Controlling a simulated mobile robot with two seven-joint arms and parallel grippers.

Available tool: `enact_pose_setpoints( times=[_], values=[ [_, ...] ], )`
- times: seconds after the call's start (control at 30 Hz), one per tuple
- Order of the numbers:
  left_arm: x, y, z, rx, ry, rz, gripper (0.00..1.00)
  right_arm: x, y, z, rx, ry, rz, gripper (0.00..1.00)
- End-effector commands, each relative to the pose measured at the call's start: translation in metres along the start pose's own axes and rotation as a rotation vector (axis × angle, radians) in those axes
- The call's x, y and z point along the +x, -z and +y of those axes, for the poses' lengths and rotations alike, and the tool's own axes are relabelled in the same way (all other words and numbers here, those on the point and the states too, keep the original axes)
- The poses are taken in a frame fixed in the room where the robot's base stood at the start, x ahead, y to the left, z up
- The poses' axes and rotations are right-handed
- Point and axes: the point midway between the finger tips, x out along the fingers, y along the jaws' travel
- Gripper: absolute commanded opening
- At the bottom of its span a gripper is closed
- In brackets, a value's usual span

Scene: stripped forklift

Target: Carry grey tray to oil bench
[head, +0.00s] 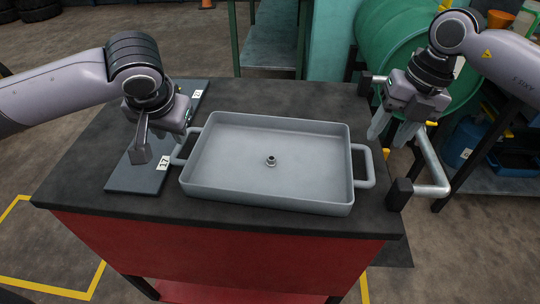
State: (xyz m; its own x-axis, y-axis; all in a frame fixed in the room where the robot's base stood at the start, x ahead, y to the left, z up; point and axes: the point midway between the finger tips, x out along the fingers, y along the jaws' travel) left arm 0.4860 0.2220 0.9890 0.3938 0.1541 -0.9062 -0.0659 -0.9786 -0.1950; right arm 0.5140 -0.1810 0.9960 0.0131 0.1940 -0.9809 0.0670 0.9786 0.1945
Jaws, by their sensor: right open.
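The grey tray (225,185) sits flat on the dark top of a red cart (90,180). It is rectangular with low walls and a loop handle at each short end. A small metal nut (271,160) lies in its middle. My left gripper (162,150) points down beside the left handle; one finger shows clearly, the other is partly hidden, and I cannot tell whether it touches the handle. My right gripper (391,128) is open and empty, pointing down behind and to the right of the right handle (366,182). I cannot tell which bench is the oil bench.
A dark board (125,178) with number labels lies left of the tray. A metal push bar (433,165) juts from the cart's right side. Green drums (395,45) stand behind, and a blue container (462,140) is on a shelf at right. Floor at left is open.

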Motion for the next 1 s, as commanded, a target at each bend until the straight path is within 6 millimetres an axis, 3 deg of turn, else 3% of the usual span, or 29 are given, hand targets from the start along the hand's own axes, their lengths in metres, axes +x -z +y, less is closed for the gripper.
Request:
enact_pose_setpoints(
  times=[0.27, 0.7, 1.0],
  values=[
    [0.01, -0.001, 0.0, 0.0, 0.001, -0.003, 0.29, 0.01, 0.0, 0.0, -0.001, 0.0, 0.002, 0.47],
    [0.066, 0.0, 0.0, -0.001, 0.001, -0.001, 0.29, 0.066, 0.0, 0.0, 0.0, 0.0, 0.002, 0.47],
    [0.072, 0.0, 0.0, 0.0, 0.0, 0.0, 0.29, 0.072, 0.0, 0.0, -0.001, -0.001, 0.0, 0.47]
  ],
)
